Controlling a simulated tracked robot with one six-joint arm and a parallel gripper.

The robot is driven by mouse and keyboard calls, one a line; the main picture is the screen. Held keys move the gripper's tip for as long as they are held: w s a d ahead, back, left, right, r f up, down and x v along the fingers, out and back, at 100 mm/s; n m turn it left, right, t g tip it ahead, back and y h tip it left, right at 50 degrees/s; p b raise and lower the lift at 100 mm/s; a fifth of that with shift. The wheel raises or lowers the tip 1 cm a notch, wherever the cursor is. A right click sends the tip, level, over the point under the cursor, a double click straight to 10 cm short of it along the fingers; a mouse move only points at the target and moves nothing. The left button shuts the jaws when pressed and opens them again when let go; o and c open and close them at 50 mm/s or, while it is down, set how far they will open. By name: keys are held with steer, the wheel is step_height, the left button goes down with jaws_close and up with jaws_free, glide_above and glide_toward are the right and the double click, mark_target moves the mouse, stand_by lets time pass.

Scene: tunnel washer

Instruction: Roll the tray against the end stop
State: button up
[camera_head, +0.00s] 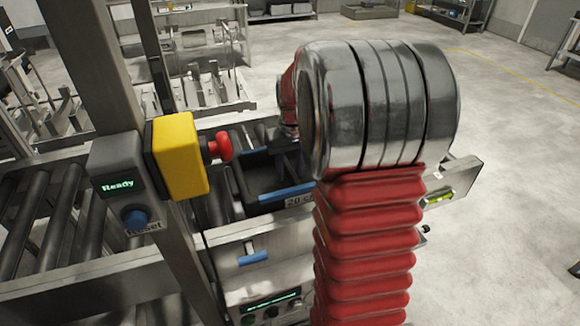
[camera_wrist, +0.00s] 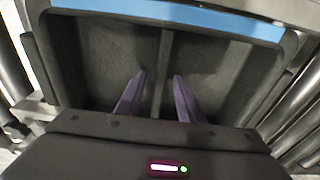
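The dark tray (camera_head: 284,193) with blue edge strips sits on the roller conveyor, partly hidden behind my arm in the head view. In the wrist view the tray (camera_wrist: 80,75) fills the middle, with a blue strip along its far edge and a rib down its centre. My gripper (camera_wrist: 158,78) has two purple fingers apart over the tray, one on each side of the rib. I cannot tell whether they touch it. The metal end plate (camera_head: 462,178) at the conveyor's right end may be the end stop; my arm hides the stretch before it.
A post carries a yellow box with a red button (camera_head: 220,146) and a grey "Ready" box (camera_head: 116,172) with a blue reset button, close left of the tray. Rollers (camera_head: 60,215) continue left. A control panel (camera_head: 268,304) is below. Open floor lies right.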

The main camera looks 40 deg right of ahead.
mark_target(292, 172)
steer(key=shift+c, duration=0.6)
jaws_close()
steer(key=shift+o, duration=0.6)
jaws_free()
steer(key=shift+r, duration=0.1)
step_height(292, 172, up, 14)
steer(key=s, duration=0.1)
steer(key=shift+s+a+f, duration=0.2)
steer(key=shift+s+f, duration=0.05)
